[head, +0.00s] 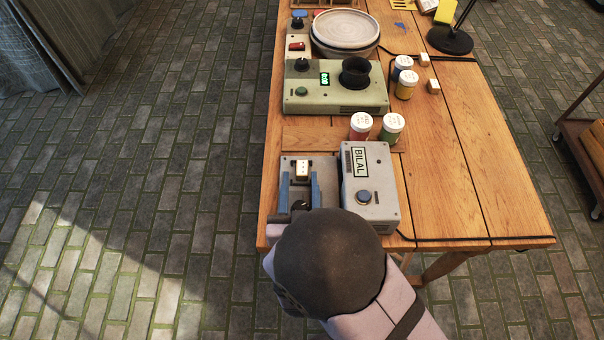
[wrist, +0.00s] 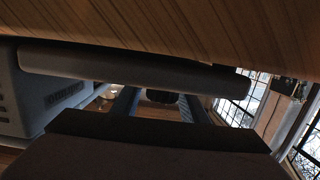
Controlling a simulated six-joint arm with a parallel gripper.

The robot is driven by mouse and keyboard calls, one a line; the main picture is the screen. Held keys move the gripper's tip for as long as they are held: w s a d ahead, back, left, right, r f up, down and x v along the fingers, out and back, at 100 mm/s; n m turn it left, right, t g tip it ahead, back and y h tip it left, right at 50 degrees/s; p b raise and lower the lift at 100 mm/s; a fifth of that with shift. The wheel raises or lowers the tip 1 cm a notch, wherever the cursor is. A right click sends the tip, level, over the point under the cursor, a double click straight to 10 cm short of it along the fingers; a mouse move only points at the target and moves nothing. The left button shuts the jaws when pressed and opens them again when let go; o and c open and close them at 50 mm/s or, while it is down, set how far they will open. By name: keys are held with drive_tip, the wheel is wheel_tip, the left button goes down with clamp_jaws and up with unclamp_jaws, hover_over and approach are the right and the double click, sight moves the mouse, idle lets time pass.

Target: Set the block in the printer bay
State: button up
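The white block (head: 302,167), with small dark marks on top, is at the grey plate (head: 325,163) of the printer bay, left of the grey printer (head: 370,190) labelled BILAL. I cannot tell whether it sits fully down. My gripper (head: 300,180) has its two blue fingers apart, one on each side, their far ends near the block. A gap shows left of the block; the right finger is close to it. In the wrist view the fingers (wrist: 158,108) are also apart with a dark round part between them. The block is not clear there.
Red-labelled and green-labelled jars (head: 391,128) stand just behind the printer. A black cable runs along the right front. The right part of the table (head: 485,200) is mostly clear.

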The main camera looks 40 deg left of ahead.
sight(301, 206)
drive_tip(key=shift+v, duration=2.8)
drive_tip(key=shift+w+r, duration=0.1)
drive_tip(key=shift+r, duration=0.1)
drive_tip(key=shift+w, duration=0.1)
